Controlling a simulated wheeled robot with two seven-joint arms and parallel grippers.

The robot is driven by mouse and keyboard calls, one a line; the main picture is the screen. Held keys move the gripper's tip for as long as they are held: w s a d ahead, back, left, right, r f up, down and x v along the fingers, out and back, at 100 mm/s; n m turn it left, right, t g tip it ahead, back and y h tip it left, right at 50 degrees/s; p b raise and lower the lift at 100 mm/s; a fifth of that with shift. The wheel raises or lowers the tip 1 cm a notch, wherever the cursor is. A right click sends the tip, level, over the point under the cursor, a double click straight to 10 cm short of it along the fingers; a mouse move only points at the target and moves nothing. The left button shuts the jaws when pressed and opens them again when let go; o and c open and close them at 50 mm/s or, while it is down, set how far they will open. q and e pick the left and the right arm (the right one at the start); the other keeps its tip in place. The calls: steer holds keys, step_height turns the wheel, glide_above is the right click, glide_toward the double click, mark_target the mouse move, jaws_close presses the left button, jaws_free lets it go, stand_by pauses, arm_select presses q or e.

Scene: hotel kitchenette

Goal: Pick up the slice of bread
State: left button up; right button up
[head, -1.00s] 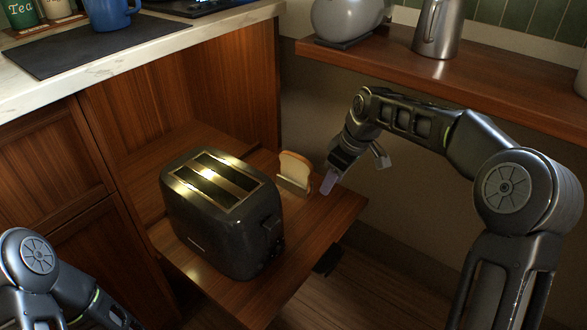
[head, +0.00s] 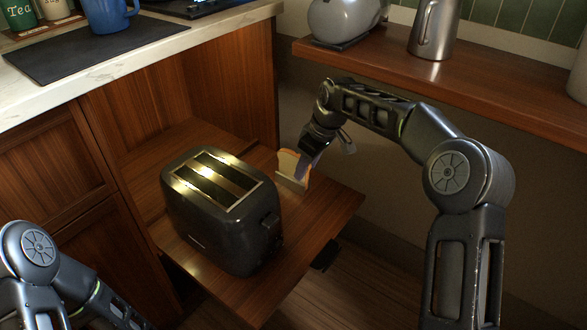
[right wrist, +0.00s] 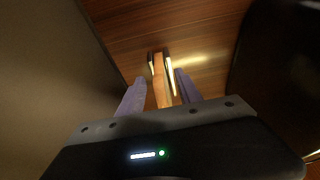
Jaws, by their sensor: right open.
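The slice of bread (head: 287,161) stands upright in a small pale holder (head: 291,182) on the pull-out wooden shelf, behind and to the right of the toaster. My right gripper (head: 304,168) is at the bread's right side, partly covering it. In the right wrist view the two purple fingers (right wrist: 160,92) are apart, with the bread (right wrist: 161,84) seen edge-on between them. A gap shows on the right of the bread; contact on the left cannot be told. My left arm shows at the lower left, but its gripper is out of view.
A dark toaster (head: 221,211) stands on the pull-out shelf (head: 328,212), close to the bread. A wooden ledge (head: 480,83) with a kettle (head: 338,20) and a metal jug (head: 435,29) runs behind my right arm. A marble counter (head: 150,55) is at the upper left.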

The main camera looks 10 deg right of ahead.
mark_target(291, 161)
steer(key=w+a+p, duration=0.1)
steer(key=w, duration=0.1)
steer(key=w+a+p, duration=0.2)
steer(key=shift+a+r, duration=0.15)
steer(key=shift+a, duration=0.05)
steer(key=shift+f+b, duration=0.85)
steer(key=shift+b, duration=0.1)
steer(key=shift+r, duration=0.1)
jaws_close()
